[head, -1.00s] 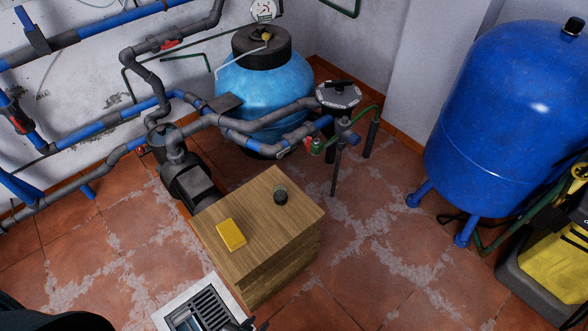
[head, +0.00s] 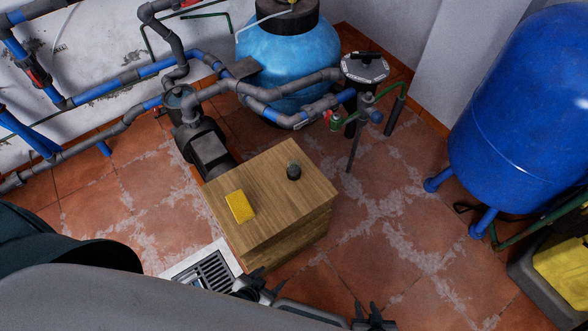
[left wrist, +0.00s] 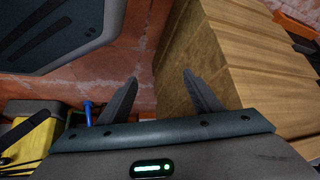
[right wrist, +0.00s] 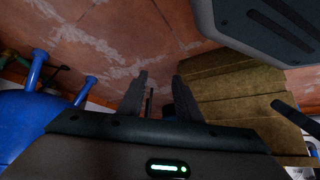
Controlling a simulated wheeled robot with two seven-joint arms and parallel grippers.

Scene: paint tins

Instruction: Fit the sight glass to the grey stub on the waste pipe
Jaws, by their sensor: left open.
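A yellow sponge-like block (head: 239,206) lies on the wooden block. A floor grate (head: 212,272) is in front of it. A pump (head: 210,150), light-blue tank (head: 290,60) and pipes stand behind. A blue tank (head: 525,115) stands right. Tiled floor between is free.

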